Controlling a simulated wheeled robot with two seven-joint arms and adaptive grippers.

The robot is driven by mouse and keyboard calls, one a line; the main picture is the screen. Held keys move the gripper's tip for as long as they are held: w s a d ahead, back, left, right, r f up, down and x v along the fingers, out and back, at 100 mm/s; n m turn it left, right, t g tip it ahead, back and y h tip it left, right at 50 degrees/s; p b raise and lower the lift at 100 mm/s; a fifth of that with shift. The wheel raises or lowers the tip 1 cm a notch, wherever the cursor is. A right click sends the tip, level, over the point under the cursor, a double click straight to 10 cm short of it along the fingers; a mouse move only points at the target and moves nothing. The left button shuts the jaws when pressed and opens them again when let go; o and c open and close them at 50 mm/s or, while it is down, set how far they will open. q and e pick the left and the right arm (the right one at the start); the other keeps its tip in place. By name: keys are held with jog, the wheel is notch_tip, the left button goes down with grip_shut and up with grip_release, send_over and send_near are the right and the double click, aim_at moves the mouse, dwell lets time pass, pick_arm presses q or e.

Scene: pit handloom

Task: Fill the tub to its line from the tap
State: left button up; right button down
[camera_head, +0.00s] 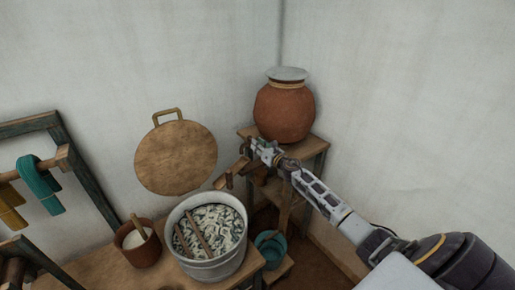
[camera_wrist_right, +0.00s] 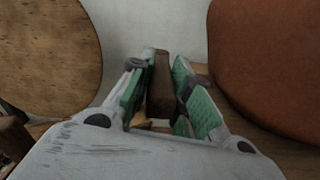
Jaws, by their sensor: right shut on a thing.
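A grey metal tub (camera_head: 183,264) stands on the wooden table, holding a pale, dark-flecked mass with two sticks lying in it. I cannot make out a fill line or a water level. A wooden tap (camera_head: 229,180) reaches left from the stand of a round clay pot (camera_head: 284,112), its outlet end near the tub's back right rim. My right gripper (camera_head: 262,150) is at the tap, left of and below the pot. It is shut on an upright brown wooden piece (camera_wrist_right: 160,85), seemingly the tap's handle, between its green pads. I see no stream of water. My left gripper is out of view.
A round wooden board (camera_head: 176,157) with a handle leans at the wall; it also shows in the wrist view (camera_wrist_right: 45,55). A brown cup (camera_head: 140,248) with a stick stands left of the tub. A teal vessel (camera_head: 270,248) sits low at right. A rack with cloths stands left.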

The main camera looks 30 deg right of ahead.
jog(key=shift+r, duration=0.2)
jog(key=c, duration=1.4)
grip_release()
jog(key=shift+o, duration=0.6)
jog(key=shift+w+d+f, duration=0.1)
jog(key=shift+w, duration=0.05)
jog(key=shift+s, duration=0.2)
jog(key=shift+s+f, duration=0.1)
jog(key=shift+s, duration=0.15)
jog(key=s+d, duration=0.1)
jog(key=s, duration=1)
jog(key=shift+s, duration=0.15)
